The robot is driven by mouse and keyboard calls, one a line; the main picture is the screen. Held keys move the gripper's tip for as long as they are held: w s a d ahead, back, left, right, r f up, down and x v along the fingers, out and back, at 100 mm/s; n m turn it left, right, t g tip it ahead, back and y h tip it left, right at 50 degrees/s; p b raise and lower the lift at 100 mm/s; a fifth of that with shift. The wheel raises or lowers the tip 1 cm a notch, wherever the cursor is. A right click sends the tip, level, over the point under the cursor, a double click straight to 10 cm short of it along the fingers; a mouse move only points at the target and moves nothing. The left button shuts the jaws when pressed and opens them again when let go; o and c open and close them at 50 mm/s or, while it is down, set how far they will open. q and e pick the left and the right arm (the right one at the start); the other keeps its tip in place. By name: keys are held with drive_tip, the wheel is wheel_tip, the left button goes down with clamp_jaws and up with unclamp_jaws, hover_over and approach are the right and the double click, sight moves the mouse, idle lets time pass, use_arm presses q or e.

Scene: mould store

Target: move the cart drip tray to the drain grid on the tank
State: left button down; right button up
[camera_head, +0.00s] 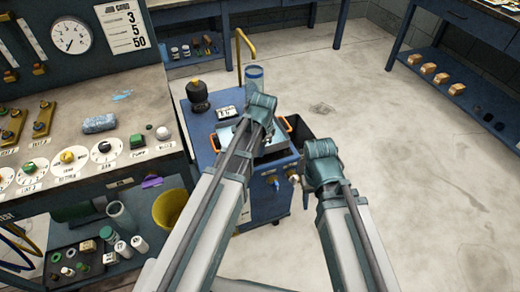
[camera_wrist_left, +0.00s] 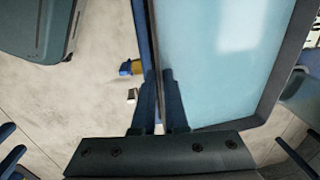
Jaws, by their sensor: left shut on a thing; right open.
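The drip tray (camera_head: 226,134) is a shallow tray with orange handles on top of the blue cart (camera_head: 268,207). In the left wrist view the tray (camera_wrist_left: 220,60) shows a pale blue inside and a dark rim. My left gripper (camera_head: 262,118) is over the tray in the head view, its fingers mostly hidden by the wrist. In the wrist view my left gripper (camera_wrist_left: 163,100) is shut on the tray's near edge. My right gripper (camera_head: 322,158) is open and empty at the cart's right side, its fingers largely hidden. I cannot make out the drain grid or the tank.
Shelves with boxes (camera_head: 440,78) are at the right.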

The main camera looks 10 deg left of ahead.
use_arm(q)
wheel_tip(320, 180, down, 4)
drive_tip(key=b, duration=0.3)
drive_tip(key=shift+b, duration=0.4)
drive_tip(key=shift+r, duration=0.1)
drive_tip(key=c, duration=1)
unclamp_jaws()
drive_tip(key=shift+r, duration=0.1)
